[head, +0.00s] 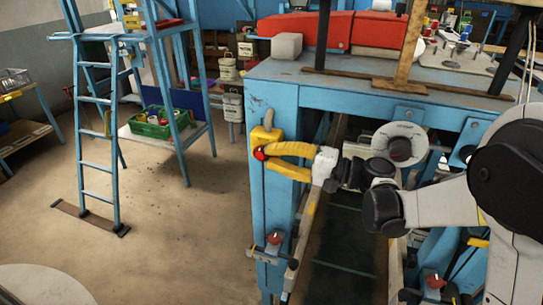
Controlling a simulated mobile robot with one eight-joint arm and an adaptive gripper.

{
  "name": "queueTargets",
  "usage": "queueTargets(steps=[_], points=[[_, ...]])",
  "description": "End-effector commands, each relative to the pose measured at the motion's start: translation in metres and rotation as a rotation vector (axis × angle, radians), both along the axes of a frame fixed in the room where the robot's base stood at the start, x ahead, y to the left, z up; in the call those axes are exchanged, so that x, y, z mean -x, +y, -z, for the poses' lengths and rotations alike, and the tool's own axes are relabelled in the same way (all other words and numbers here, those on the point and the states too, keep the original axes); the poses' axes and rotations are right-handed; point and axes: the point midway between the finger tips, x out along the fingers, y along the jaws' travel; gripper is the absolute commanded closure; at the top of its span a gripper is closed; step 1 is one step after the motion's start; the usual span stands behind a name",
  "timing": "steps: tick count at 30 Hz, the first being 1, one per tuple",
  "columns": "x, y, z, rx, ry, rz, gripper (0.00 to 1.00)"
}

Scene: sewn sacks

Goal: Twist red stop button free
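The red stop button (259,153) sits on a yellow housing (262,134) fixed to the blue post of the machine, left of centre in the head view. My gripper (267,158) reaches in from the right with two yellow fingers. The fingertips are at the button's right side, one a little higher than the other, with a gap between the fingers. The fingers partly cover the housing and perhaps the button's edge. I cannot tell whether the tips press on the button or only stand beside it.
The blue post (268,205) stands close under my gripper. Another red knob (274,238) is lower on it, and one more (435,281) is at lower right. A blue ladder (97,160) and green crate (158,124) stand left. The floor between is clear.

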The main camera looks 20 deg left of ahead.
Motion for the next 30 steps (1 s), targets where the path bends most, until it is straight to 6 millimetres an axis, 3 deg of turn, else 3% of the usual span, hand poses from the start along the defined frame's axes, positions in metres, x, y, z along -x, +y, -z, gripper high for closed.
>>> queueTargets(steps=[17, 30], points=[[0.0, 0.003, 0.003, -0.067, -0.004, -0.004, 1.0], [0.001, 0.005, 0.015, -0.338, -0.025, -0.006, 1.0]])
